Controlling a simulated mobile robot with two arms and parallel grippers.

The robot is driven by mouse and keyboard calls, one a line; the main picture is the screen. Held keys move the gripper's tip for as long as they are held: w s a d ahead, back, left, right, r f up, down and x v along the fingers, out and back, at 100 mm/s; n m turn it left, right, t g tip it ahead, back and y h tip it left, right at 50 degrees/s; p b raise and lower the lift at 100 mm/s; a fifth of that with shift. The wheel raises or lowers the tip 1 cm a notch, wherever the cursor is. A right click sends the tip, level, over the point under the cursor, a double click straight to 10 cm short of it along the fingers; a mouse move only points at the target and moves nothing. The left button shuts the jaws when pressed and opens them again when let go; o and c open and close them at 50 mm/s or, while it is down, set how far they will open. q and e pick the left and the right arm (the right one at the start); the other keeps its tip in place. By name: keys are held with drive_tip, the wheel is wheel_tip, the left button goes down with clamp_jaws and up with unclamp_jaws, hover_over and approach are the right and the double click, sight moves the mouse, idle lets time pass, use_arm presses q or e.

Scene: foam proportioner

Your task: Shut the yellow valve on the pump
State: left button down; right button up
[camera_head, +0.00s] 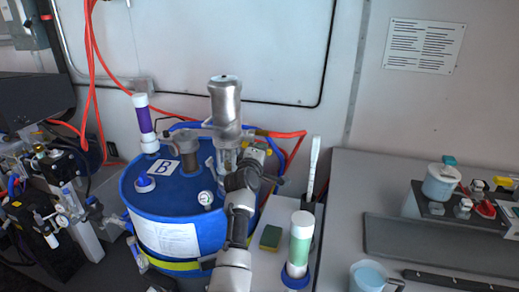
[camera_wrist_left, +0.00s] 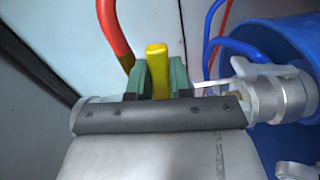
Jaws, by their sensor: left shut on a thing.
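The yellow valve handle (camera_wrist_left: 157,70) stands upright between the two green finger pads of my left gripper (camera_wrist_left: 157,80) in the left wrist view. The pads press on it from both sides, so the gripper is shut on it. In the head view, the silver pump (camera_head: 225,103) stands on the blue drum (camera_head: 180,195), and my left gripper (camera_head: 257,151) is at its right side, by the red hose's end. The valve is mostly hidden there. A metal fitting (camera_wrist_left: 278,95) lies right of the gripper in the wrist view. My right gripper is not in view.
A red hose (camera_head: 288,134) runs close to the gripper. A purple-and-white tube (camera_head: 144,116) stands on the drum. A green-and-white bottle (camera_head: 301,240) and a sponge (camera_head: 270,237) are right of my arm. The grey bench (camera_head: 352,190) has a pot (camera_head: 440,184) on it.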

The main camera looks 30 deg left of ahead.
use_arm(q)
drive_tip(key=shift+r+n+p, duration=0.35)
drive_tip(key=shift+n+p, duration=0.15)
drive_tip(key=shift+n, duration=0.3)
drive_tip(key=c, duration=1.3)
unclamp_jaws()
drive_tip(key=p+v, duration=0.6)
drive_tip(key=v, duration=0.4)
drive_tip(key=shift+s, duration=0.4)
